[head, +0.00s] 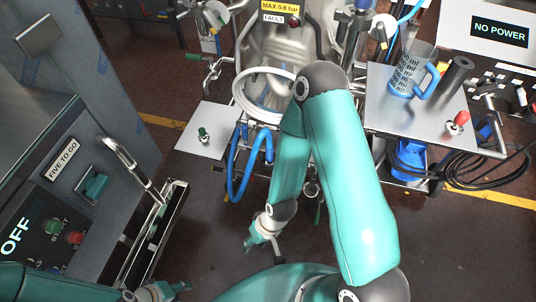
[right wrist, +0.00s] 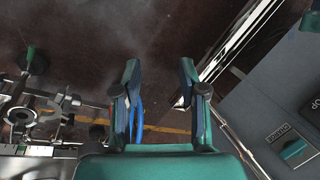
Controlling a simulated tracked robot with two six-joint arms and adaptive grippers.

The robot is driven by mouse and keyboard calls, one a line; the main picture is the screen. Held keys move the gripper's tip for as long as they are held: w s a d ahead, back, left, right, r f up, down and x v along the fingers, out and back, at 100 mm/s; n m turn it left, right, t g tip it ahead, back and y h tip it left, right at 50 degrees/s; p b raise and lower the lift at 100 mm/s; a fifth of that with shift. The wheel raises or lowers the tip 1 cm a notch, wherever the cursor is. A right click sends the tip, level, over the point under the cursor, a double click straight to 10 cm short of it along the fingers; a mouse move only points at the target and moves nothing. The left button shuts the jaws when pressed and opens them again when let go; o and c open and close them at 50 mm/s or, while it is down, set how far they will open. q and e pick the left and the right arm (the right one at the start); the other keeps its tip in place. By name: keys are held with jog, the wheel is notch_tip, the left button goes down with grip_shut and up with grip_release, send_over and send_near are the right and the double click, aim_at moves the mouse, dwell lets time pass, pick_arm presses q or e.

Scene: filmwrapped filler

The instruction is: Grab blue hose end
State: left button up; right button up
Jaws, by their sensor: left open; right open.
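A blue hose (head: 236,176) hangs in a loop below the steel vessel in the head view, left of my right arm. Which part is its free end is not clear. A blue strip (right wrist: 138,118), likely hose, shows between the fingers in the right wrist view, near the left finger; no contact is clear. My right gripper (head: 262,244) points down in front of the hose, below it in the picture. The right wrist view shows its fingers (right wrist: 160,75) apart, with nothing clearly held. My left gripper (head: 180,288) is open at the bottom left, far from the hose.
A steel cabinet (head: 95,150) with a protruding handle (head: 130,165) stands on the left. A side table (head: 425,112) with a measuring jug (head: 408,75) is on the right, black cables (head: 490,170) below it. A small plate (head: 205,138) sits left of the vessel. Floor between is clear.

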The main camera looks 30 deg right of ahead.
pick_arm(q)
jog(key=shift+o, duration=0.4)
jog(key=shift+f, duration=0.15)
pick_arm(e)
jog(key=shift+o, duration=1.3)
jog(key=shift+w+f, duration=0.1)
jog(key=shift+w, duration=0.15)
jog(key=shift+o, duration=0.2)
jog(key=w+d+f+t+b, duration=0.1)
jog(key=w+d+f+b, duration=0.1)
jog(key=w+b, duration=0.3)
jog(key=shift+w+d+f+b, duration=0.35)
jog(key=shift+w+f, duration=0.2)
jog(key=shift+w, duration=0.5)
jog(key=n+t+h+b, duration=0.15)
jog(key=h+b, duration=0.25)
jog(key=b, duration=1.3)
send_near(269, 153)
pick_arm(q)
notch_tip(269, 153, down, 26)
jog(key=b, duration=0.3)
jog(key=shift+r, duration=0.25)
pick_arm(e)
jog(key=x, duration=0.9)
jog(key=w+d+x, duration=0.1)
jog(key=x, duration=0.3)
jog(key=shift+w+f, duration=0.1)
jog(key=shift+f, duration=0.1)
